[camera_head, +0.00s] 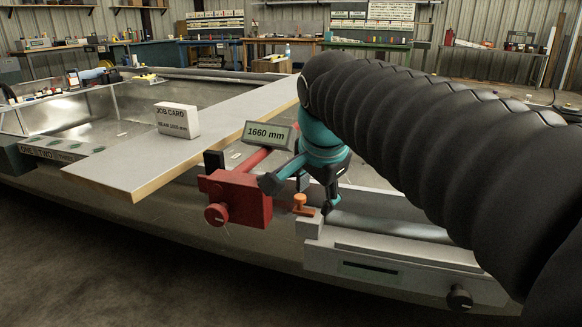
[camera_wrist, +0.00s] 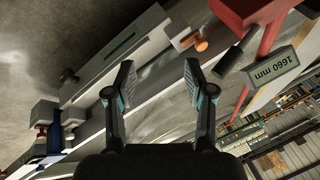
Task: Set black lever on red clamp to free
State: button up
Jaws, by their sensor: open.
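The red clamp (camera_head: 240,198) sits on the hull's near edge, left of my gripper, with a round red knob on its front. It also shows at the top right of the wrist view (camera_wrist: 240,12). A black lever (camera_wrist: 230,60) slants beside the red clamp there, near the display. In the head view I cannot make the lever out surely; a dark upright piece (camera_head: 213,160) stands behind the clamp. My gripper (camera_head: 302,192) is open, right of the clamp and above the rail. In the wrist view its fingers (camera_wrist: 158,80) are spread and empty, left of the lever.
A display reading 1660 mm (camera_head: 270,134) stands above the clamp. An orange knob (camera_head: 300,200) is close to my fingers. A grey rail block (camera_head: 400,262) lies right. A pale board (camera_head: 130,175) bears a job card (camera_head: 178,120). Floor at lower left is clear.

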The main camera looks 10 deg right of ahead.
jog(key=w+r+m, duration=0.8)
jog(key=w+m, duration=0.2)
jog(key=shift+h, duration=0.4)
jog(key=x, duration=0.4)
jog(key=b+x, duration=0.1)
jog(key=x, duration=0.8)
jog(key=shift+w+a+f, duration=0.2)
jog(key=shift+a, duration=0.15)
grip_shut()
